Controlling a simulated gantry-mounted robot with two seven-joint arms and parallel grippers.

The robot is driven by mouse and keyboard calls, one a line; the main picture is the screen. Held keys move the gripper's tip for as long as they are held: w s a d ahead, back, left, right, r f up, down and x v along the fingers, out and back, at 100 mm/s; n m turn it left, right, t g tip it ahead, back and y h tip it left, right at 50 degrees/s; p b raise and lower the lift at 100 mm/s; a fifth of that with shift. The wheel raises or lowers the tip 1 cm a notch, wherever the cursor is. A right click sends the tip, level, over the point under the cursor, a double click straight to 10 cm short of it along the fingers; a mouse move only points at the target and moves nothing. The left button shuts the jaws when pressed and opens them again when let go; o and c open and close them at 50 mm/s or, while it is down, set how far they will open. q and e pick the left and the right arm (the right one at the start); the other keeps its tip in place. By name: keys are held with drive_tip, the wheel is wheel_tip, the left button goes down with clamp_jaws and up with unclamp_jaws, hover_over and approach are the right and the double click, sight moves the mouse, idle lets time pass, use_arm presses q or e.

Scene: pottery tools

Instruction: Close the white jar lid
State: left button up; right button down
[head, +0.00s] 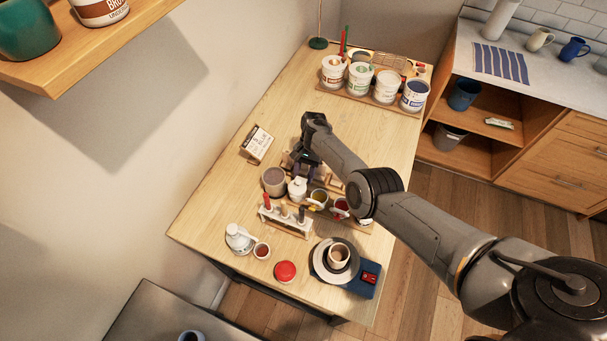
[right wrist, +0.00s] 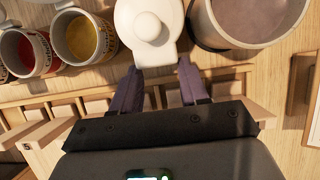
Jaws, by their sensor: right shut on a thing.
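The white jar (head: 297,188) stands among the cups in the middle of the wooden table. The right wrist view shows its white lid (right wrist: 149,28) from above, with a round knob; I cannot tell whether it sits fully down. My right gripper (head: 303,168) reaches down just behind the jar. My left gripper is out of view.
A grey-brown pot (right wrist: 245,18) stands close beside the jar; a yellow-filled cup (right wrist: 92,37) and a red-filled cup (right wrist: 27,50) are on its other side. A wooden rack (right wrist: 60,108) lies under the gripper. A tool rack (head: 285,222) stands in front.

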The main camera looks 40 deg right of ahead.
drive_tip(key=shift+f, duration=0.45)
drive_tip(key=c, duration=1.6)
unclamp_jaws()
drive_tip(key=shift+s, duration=0.1)
drive_tip(key=o, duration=1)
drive_tip(key=shift+r, duration=0.15)
drive_tip(key=shift+o, duration=0.2)
drive_tip(key=shift+w+d+r, duration=0.15)
drive_tip(key=shift+w+r, duration=0.05)
drive_tip(key=shift+r, duration=0.4)
drive_tip(key=p+v, duration=0.1)
drive_tip(key=v, duration=0.8)
drive_tip(key=shift+d+r, duration=0.15)
drive_tip(key=shift+r, duration=0.1)
